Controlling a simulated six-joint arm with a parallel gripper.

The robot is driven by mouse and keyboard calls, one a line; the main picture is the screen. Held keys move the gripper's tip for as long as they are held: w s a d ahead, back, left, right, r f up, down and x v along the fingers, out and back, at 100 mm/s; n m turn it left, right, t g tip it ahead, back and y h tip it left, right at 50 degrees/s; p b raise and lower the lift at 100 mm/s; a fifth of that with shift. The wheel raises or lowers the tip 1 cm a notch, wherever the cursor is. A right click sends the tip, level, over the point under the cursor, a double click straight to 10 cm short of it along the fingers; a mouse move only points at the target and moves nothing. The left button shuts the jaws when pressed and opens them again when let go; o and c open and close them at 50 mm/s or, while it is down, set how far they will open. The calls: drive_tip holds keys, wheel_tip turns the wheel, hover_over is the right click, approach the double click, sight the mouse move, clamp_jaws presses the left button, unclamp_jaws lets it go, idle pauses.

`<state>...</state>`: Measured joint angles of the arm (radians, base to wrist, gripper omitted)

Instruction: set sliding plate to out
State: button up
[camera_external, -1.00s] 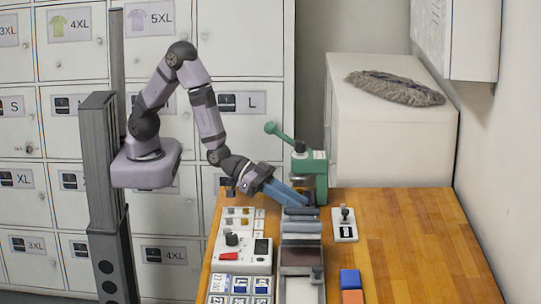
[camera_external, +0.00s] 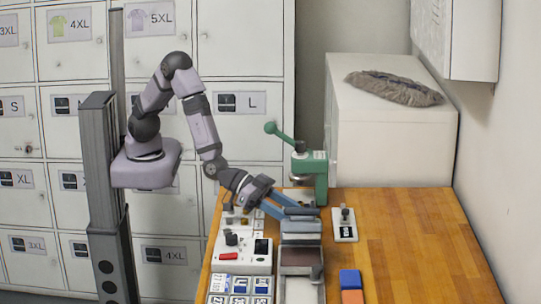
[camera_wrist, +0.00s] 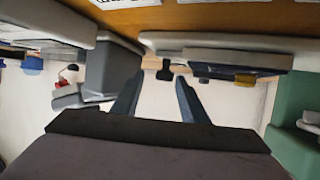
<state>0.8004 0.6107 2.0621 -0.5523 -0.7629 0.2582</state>
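A long narrow fixture runs down the middle of the bench, with blue-grey blocks (camera_external: 301,226) at its far end and a dark brown plate (camera_external: 300,257) nearer the front. I cannot tell for sure which part is the sliding plate. My gripper (camera_external: 291,208) is low at the far end of this fixture, in front of the green press (camera_external: 318,176). Its two blue fingers are spread apart. In the wrist view my gripper (camera_wrist: 158,82) is open, with a small dark tab (camera_wrist: 166,72) just beyond and between the fingertips. Contact with it cannot be told.
A white control box (camera_external: 243,256) with a dark knob and red switch stands left of the fixture. A small toggle box (camera_external: 344,232) stands to its right. Blue (camera_external: 350,279) and orange (camera_external: 352,297) blocks lie at front right. The right side of the bench is clear.

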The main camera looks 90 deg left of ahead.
drive_tip(key=shift+a, duration=0.1)
drive_tip(key=shift+b+v, duration=0.75)
drive_tip(key=shift+v, duration=2.9)
